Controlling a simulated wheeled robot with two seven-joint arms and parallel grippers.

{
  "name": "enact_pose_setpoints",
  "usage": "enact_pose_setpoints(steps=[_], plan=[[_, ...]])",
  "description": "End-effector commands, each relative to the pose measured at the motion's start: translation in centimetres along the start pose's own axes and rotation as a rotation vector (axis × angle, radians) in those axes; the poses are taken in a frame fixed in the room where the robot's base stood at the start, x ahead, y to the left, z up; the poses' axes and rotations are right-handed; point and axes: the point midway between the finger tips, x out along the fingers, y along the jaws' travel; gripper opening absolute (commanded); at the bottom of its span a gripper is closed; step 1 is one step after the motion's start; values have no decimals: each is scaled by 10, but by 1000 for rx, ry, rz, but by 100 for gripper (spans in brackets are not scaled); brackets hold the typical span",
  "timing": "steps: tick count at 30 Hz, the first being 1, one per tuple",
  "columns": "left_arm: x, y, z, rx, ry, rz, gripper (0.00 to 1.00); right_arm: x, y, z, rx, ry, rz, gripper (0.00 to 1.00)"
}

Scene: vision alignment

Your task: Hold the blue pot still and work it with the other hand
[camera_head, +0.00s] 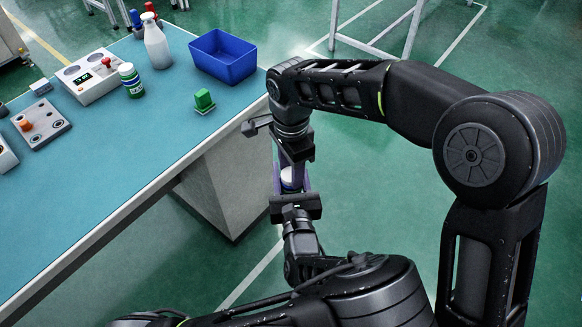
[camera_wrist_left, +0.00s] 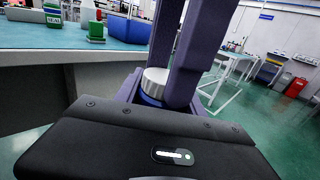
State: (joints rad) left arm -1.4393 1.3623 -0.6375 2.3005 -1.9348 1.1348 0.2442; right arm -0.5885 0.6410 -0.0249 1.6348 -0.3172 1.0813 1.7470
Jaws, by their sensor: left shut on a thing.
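The blue pot (camera_head: 290,185) is small, with a pale round lid, and is held off the table's near right edge, above the floor. In the left wrist view its pale lid (camera_wrist_left: 157,80) shows above a blue band; its lower part is hidden. My left gripper (camera_head: 292,193) reaches up from below and is shut on the pot. My right gripper (camera_head: 291,170) comes down from above, its dark purple fingers beside the pot's top. Whether these fingers press on the lid or stand apart from it cannot be told.
The blue-green table (camera_head: 150,150) lies at left. It bears a blue bin (camera_head: 224,57), a green block (camera_head: 204,99), a green bottle (camera_head: 131,80), a white bottle (camera_head: 157,42) and a grey control box (camera_head: 90,76). A pale cabinet (camera_head: 228,180) stands under the table. The table's front is clear.

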Motion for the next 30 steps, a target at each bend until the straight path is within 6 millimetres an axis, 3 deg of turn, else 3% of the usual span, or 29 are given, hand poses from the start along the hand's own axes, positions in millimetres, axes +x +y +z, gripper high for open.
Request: enact_pose_setpoints(steps=[13,16,17,24,30], plan=[[0,0,0,0,-1,0,0,0,0,0,0,0,-1,1],[0,0,0,0,-1,0,0,0,0,0,0,0,-1,0],[0,0,0,0,-1,0,0,0,0,0,0,0,-1,41],[0,0,0,0,-1,0,0,0,0,0,0,0,-1,60],[0,0,0,0,-1,0,0,0,0,0,0,0,-1,62]])
